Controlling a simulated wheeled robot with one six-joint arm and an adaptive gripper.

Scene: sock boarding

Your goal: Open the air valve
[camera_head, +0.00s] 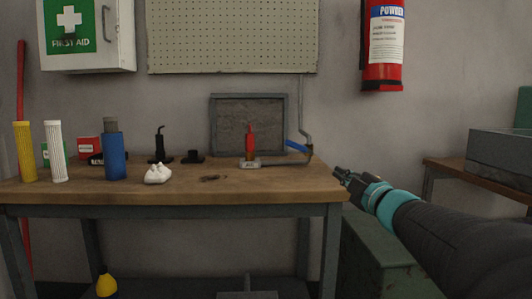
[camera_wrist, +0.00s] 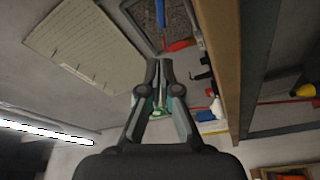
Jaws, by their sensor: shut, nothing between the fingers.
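The air valve shows as a blue lever (camera_head: 297,146) on a grey pipe at the right end of the workbench, near a metal piece with a red upright part (camera_head: 250,143). The lever also shows in the wrist view (camera_wrist: 160,14), at the top. My gripper (camera_head: 340,173) is shut and empty, off the right end of the bench, to the right of and a little lower than the lever in the head view. It is apart from the lever. In the wrist view my gripper (camera_wrist: 159,66) has its fingers together.
The wooden workbench (camera_head: 200,190) holds a blue bottle (camera_head: 115,155), yellow and white canisters, a white cloth-like item (camera_head: 158,173) and small black parts. A green cabinet (camera_head: 385,255) stands right of the bench. A fire extinguisher (camera_head: 383,50) hangs above.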

